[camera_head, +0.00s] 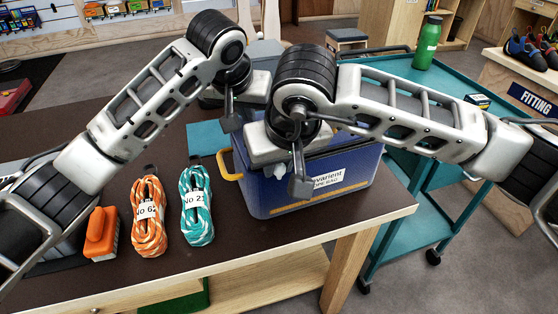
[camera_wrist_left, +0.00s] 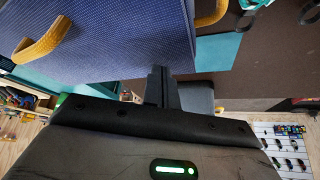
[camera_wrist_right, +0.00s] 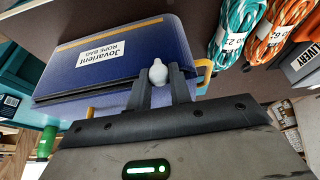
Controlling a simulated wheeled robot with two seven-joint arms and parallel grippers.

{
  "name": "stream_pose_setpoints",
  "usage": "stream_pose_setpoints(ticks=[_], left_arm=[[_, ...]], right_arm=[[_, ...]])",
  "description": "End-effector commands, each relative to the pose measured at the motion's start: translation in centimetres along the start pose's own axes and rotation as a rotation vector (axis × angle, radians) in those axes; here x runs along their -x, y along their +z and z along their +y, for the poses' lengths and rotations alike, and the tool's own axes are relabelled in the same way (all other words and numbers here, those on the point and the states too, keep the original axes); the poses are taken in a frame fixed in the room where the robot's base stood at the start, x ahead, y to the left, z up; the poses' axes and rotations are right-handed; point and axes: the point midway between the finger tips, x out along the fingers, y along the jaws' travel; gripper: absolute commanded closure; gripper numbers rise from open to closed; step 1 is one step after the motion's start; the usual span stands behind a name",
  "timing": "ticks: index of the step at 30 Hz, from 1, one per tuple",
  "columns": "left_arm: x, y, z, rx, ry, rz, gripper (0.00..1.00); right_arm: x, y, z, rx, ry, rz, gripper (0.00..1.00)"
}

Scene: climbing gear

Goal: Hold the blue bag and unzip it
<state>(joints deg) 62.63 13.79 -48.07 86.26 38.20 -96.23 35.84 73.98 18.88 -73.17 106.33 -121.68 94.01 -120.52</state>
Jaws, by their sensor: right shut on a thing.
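The blue bag (camera_head: 265,195) stands on the dark table, with a white "Jovarient ROPE BAG" label, a yellow front stripe and a yellow handle (camera_head: 229,164) at its left. In the left wrist view, the bag (camera_wrist_left: 110,45) fills the upper left. My left gripper (camera_head: 230,122) is behind the bag's top left; its fingers (camera_wrist_left: 163,75) are together close to the bag's side. I cannot tell if they touch it. My right gripper (camera_head: 300,186) is over the bag's front, its fingers closed around a small white pull (camera_wrist_right: 157,72). The zip itself is largely hidden by my arms.
A teal cart (camera_head: 385,68) carrying a green bottle (camera_head: 427,42) stands behind right. The table's right edge is close to the bag.

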Motion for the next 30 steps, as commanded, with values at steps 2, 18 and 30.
stream_pose_setpoints(ticks=[2, 18, 30], left_arm=[[-0.2, 0.1, 0.0, 0.000, -0.001, -0.001, 1.00], [-0.9, 0.5, -0.1, 0.000, -0.001, -0.004, 1.00], [-1.1, 0.7, -0.1, 0.000, -0.004, -0.010, 1.00]], right_arm=[[0.0, 0.0, 0.0, 0.000, 0.000, 0.001, 1.00], [0.1, 0.0, 0.3, 0.000, 0.000, 0.001, 1.00], [0.1, 0.0, 2.3, -0.001, 0.002, 0.002, 1.00]])
